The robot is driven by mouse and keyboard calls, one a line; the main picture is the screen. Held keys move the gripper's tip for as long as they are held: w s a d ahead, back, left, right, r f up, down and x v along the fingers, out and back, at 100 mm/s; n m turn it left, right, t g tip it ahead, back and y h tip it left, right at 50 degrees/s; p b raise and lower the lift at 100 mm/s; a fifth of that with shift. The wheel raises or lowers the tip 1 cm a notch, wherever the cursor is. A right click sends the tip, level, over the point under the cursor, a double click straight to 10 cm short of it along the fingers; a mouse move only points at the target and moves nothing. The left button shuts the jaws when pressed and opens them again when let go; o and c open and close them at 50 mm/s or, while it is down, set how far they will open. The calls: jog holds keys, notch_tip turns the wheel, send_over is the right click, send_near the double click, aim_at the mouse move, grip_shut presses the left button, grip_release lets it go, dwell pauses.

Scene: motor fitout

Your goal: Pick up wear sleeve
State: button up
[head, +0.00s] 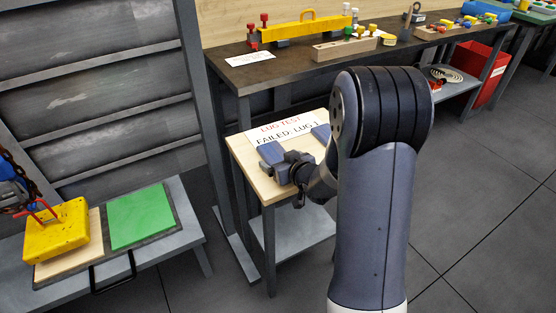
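I cannot pick out a wear sleeve for certain in the head view. My gripper (285,162) is over the near left part of a small wood-topped stand (249,173). Blue-grey blocky parts show at my gripper and beside the sign, and I cannot tell fingers from other parts there. Whether it holds anything is not clear. My own arm hides the right part of the stand. A white sign (285,131) on the stand reads "LUG TEST" and "FAILED: LUG 1".
Behind is a dark workbench (240,76) with a yellow beam fixture (305,28) and wooden peg blocks (344,47). At left, a low grey bench (185,225) bears a yellow block (56,232) and a green pad (141,216). A red bin (492,80) stands at right. Floor at right is clear.

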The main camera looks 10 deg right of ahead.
jog(key=c, duration=0.9)
jog(key=shift+c, duration=0.2)
jog(key=shift+r, duration=0.1)
